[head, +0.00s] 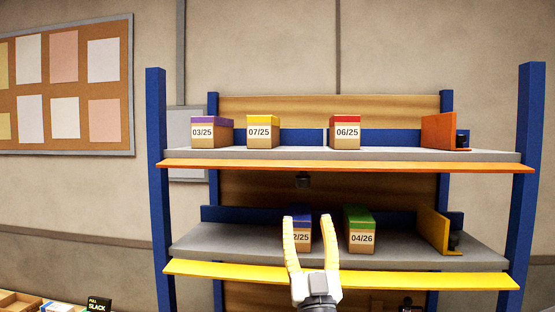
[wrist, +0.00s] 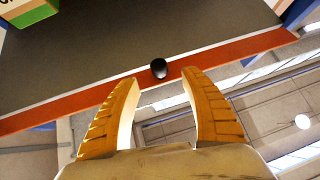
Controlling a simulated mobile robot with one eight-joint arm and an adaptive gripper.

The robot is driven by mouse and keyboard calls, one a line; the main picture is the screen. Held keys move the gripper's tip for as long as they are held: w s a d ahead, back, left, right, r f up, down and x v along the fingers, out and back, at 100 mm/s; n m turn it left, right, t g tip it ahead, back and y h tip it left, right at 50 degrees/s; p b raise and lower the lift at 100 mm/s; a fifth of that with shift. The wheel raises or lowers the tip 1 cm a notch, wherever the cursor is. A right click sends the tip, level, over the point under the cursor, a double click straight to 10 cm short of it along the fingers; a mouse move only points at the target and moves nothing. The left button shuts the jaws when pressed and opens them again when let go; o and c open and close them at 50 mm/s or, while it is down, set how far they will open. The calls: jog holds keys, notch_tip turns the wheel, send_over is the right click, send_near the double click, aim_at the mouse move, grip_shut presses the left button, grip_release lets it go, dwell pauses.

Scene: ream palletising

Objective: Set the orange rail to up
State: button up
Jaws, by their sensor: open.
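The orange rail (head: 340,167) is a long strip along the front of the upper shelf. It sits at or below the shelf edge and does not stand in front of the boxes. A black knob (head: 303,181) shows just under it. My gripper (head: 307,218) is open and empty, fingers pointing up, in front of the lower shelf and below the orange rail. In the wrist view the orange rail (wrist: 235,51) crosses beyond the fingers, and the black knob (wrist: 158,68) appears between the fingertips (wrist: 160,78), apart from them.
Purple (head: 212,131), yellow (head: 263,131) and red-topped (head: 345,131) boxes stand on the upper shelf. A blue-topped box (head: 300,236), partly hidden by my gripper, and a green-topped box (head: 361,231) stand on the lower shelf. A yellow rail (head: 420,280) fronts the lower shelf. Blue posts (head: 526,160) flank the rack.

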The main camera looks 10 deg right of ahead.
aim_at(304, 188)
jog(key=shift+h, duration=0.3)
jog(key=x, duration=0.3)
jog(key=p+x, duration=0.1)
jog(key=x, duration=0.3)
jog(key=p+x, duration=0.1)
jog(key=x, duration=0.3)
jog(key=shift+s+r, duration=0.3)
jog(key=shift+s, duration=0.05)
grip_shut()
